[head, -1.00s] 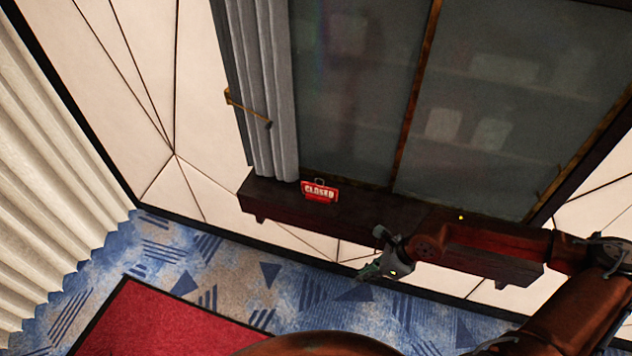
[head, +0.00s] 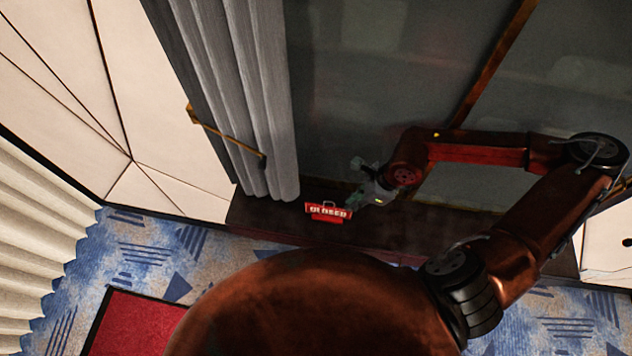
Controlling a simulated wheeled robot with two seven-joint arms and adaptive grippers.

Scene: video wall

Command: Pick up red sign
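The red sign (head: 328,211) with white "CLOSED" lettering stands on a dark wooden ledge (head: 283,222) below the window. I cannot tell whether a finger touches the sign's right edge. My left gripper is out of view.
A grey curtain (head: 232,90) hangs left of the sign, with a brass tieback (head: 225,139). Dark glass (head: 345,80) stands behind the ledge. A red mat (head: 130,325) lies on blue patterned carpet at lower left.

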